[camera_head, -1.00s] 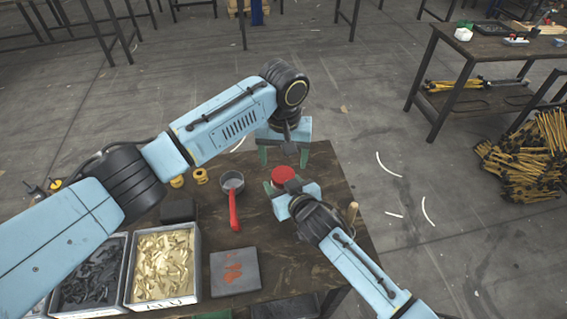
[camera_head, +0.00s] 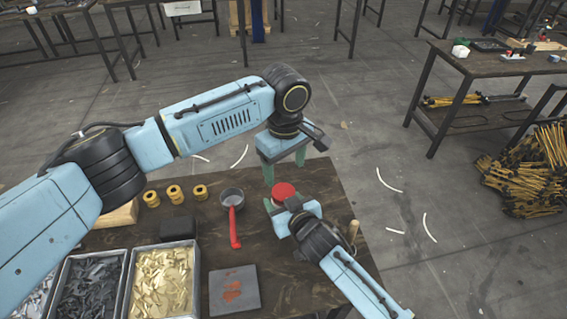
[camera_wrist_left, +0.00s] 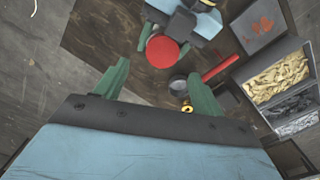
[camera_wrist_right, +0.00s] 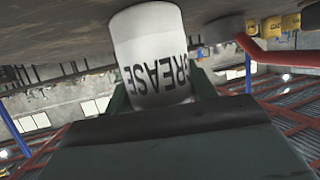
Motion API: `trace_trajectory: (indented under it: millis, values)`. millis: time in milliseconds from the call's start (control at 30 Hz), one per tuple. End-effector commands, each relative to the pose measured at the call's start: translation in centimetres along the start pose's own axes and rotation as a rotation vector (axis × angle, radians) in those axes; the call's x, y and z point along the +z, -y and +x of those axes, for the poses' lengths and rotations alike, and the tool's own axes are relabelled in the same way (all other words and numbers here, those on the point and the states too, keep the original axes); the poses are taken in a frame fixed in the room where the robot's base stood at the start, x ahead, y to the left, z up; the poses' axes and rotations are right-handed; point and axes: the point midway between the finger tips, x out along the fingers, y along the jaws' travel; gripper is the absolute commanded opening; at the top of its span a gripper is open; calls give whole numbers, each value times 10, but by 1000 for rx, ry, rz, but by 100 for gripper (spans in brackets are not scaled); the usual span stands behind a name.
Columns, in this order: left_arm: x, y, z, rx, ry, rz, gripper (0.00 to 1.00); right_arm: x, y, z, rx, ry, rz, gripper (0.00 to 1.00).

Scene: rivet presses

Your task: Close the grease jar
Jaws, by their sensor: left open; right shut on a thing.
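The grease jar (camera_wrist_right: 155,60) is a white cylinder with the word GREASE, held between the fingers of my right gripper (camera_wrist_right: 160,92). Its round red lid (camera_head: 284,190) shows on top in the head view and in the left wrist view (camera_wrist_left: 162,51). I cannot tell how tightly the lid sits. My right gripper is shut on the jar at the table's right side.
On the table (camera_head: 190,215) are a small pan (camera_head: 232,196) with a red handle, several yellow spools (camera_head: 174,192), a dark plate (camera_head: 235,289) with red smears, and bins of gold (camera_head: 163,282) and dark parts (camera_head: 92,290). A wooden handle stands right of my right gripper.

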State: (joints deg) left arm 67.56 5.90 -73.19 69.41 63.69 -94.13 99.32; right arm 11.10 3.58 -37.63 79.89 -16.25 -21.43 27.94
Motion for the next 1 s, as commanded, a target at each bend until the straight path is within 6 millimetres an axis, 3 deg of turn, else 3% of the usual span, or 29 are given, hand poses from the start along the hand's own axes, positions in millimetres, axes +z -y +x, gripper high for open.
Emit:
trace_trajectory:
  millis: [300,700,867,1000]
  values:
    - [-1,4,-6,-9,2,-265,69,1,0,0,1,3,-1,0]
    - [0,4,-5,-10,4,-281,69,1,0,0,1,3,-1,0]
    - [0,4,8,-12,4,-280,69,1,0,0,1,3,-1,0]
    - [0,5,30,-14,4,-281,69,1,0,0,1,3,-1,0]
